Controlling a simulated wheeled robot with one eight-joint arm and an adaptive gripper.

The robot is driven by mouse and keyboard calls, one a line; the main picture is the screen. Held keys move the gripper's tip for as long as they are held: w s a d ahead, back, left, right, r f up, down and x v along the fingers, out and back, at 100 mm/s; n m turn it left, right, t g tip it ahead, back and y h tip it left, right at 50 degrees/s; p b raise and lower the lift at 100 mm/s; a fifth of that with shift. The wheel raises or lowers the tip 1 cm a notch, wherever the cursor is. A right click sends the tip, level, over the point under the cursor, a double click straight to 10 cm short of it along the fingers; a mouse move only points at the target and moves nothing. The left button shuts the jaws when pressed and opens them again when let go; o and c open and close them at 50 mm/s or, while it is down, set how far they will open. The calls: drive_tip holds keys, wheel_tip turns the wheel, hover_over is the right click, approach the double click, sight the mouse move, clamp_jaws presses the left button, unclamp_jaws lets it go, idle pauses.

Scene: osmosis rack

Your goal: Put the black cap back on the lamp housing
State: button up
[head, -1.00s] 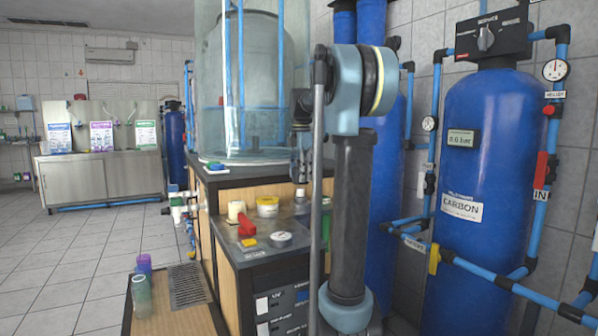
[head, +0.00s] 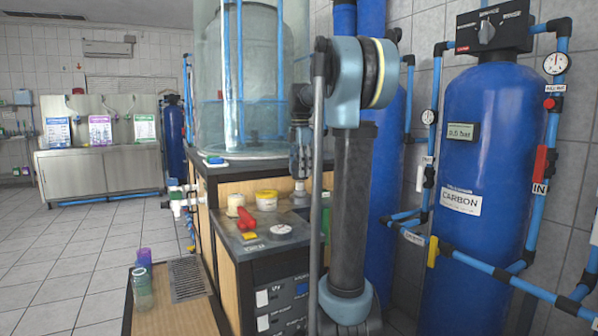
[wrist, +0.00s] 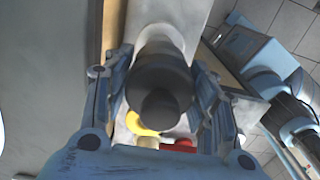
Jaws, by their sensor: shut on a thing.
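My gripper (wrist: 160,98) is shut on the black cap (wrist: 162,72). The cap is a dark stepped cylinder between the two blue-grey fingers. Beyond it in the wrist view is a pale grey cylindrical shape (wrist: 160,33), which looks like the lamp housing. The cap overlaps its near end, and I cannot tell whether they touch. In the head view my gripper (head: 299,190) hangs above the back of the dark counter, beside my arm.
The counter (head: 236,240) holds a red object (head: 245,218), a yellow-lidded tub (head: 266,200), a cream jar (head: 235,204) and a grey disc (head: 281,232). A big clear tank (head: 243,90) stands behind. A blue carbon tank (head: 487,170) and pipes are on the right. Open floor lies left.

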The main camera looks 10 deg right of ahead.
sight(300, 182)
drive_tip(key=shift+f, duration=0.15)
idle(0.3)
drive_tip(key=shift+f, duration=0.9)
drive_tip(key=shift+f, duration=0.15)
drive_tip(key=shift+f, duration=0.7)
drive_tip(key=shift+f, duration=0.2)
idle(0.5)
drive_tip(key=shift+f, duration=0.7)
drive_tip(key=shift+f, duration=0.35)
idle(0.5)
drive_tip(key=o, duration=1.1)
